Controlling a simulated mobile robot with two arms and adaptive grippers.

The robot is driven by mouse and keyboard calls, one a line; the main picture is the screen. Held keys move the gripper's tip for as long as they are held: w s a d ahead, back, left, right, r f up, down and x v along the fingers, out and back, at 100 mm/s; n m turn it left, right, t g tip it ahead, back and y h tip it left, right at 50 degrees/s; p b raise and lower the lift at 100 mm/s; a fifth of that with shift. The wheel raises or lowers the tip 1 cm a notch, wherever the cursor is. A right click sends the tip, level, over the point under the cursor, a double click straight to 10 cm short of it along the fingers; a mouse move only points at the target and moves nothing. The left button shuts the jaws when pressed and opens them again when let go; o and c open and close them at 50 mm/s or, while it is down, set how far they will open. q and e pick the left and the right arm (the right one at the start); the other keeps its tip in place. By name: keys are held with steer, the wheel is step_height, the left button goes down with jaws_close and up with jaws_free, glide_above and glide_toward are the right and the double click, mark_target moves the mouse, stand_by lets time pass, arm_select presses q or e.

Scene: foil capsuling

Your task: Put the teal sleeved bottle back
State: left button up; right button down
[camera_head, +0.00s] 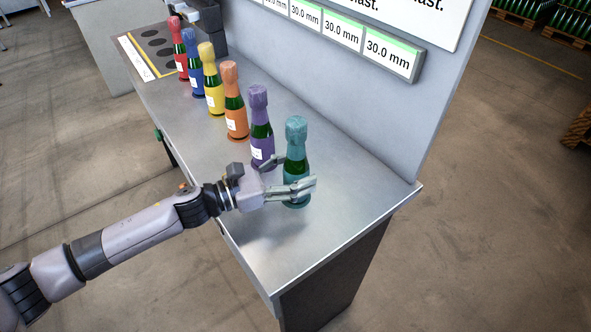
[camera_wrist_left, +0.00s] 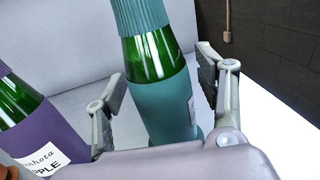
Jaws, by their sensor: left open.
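The teal sleeved bottle (camera_head: 296,150) stands upright on the metal table, at the near end of a row of bottles. It has a teal foil cap, a green glass neck and a teal lower sleeve. My left gripper (camera_head: 292,178) is at its lower part, with the fingers on either side. In the left wrist view the teal bottle (camera_wrist_left: 160,95) stands between the two open fingers (camera_wrist_left: 160,98), with a visible gap to the left finger. The right finger is closer to the sleeve; I cannot tell if it touches. My right gripper is not in view.
A purple bottle (camera_head: 260,125) stands close beside my left gripper. Orange (camera_head: 235,100), yellow (camera_head: 211,78), blue (camera_head: 194,62) and red (camera_head: 179,47) bottles continue the row. A grey panel (camera_head: 400,130) rises behind. The table's near corner (camera_head: 275,265) is bare.

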arm_select(q)
steer(key=shift+a+r, duration=0.1)
steer(key=shift+r, duration=0.05)
steer(key=b+v, duration=0.3)
steer(key=v, duration=0.7)
steer(key=shift+s+a, duration=0.2)
steer(key=shift+a, duration=0.15)
steer(key=shift+s+a+b, duration=0.25)
steer(key=shift+a+b, duration=0.1)
steer(key=shift+a, duration=0.15)
